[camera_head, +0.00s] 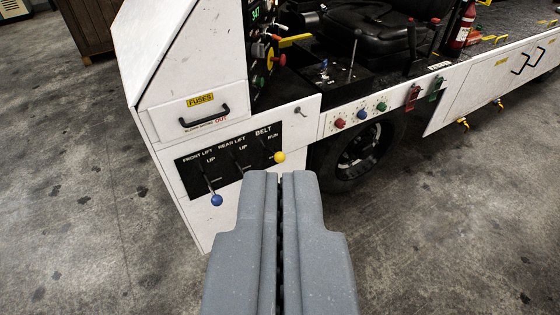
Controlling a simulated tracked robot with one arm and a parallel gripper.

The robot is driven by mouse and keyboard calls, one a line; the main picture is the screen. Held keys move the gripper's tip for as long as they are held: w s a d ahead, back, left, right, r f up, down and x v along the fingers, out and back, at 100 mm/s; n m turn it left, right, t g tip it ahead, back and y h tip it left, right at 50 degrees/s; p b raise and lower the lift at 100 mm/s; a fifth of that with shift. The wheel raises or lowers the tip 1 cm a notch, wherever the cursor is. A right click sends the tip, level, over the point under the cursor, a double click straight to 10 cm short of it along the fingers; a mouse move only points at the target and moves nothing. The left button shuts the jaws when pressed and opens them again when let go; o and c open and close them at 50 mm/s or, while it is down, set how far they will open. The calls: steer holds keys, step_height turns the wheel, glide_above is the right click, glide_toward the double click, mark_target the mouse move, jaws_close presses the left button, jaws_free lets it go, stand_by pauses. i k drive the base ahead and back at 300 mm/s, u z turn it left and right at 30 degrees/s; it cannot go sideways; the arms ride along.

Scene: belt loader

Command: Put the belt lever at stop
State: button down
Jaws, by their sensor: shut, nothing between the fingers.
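The belt lever, with a yellow knob (279,157), is on a black panel (190,165) on the white side of the loader. Its knob sits just below the word RUN, higher than the blue knob of the front lift lever. The part of the panel below the belt lever is hidden by my gripper, so no stop mark shows. My gripper (279,174) is shut and empty. Its tips appear just under the yellow knob in the picture; I cannot tell whether they touch it.
The front lift lever has a blue knob (216,200). The rear lift lever (237,158) stands between the two, its lower end hidden behind my gripper. Above are a fuse drawer (201,114) with a black handle. A wheel (358,150) is right. Concrete floor is clear at left.

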mark_target(279, 156)
steer(key=k, duration=1.25)
steer(key=u, duration=0.4)
steer(key=i, duration=1.85)
steer(key=z, duration=0.6)
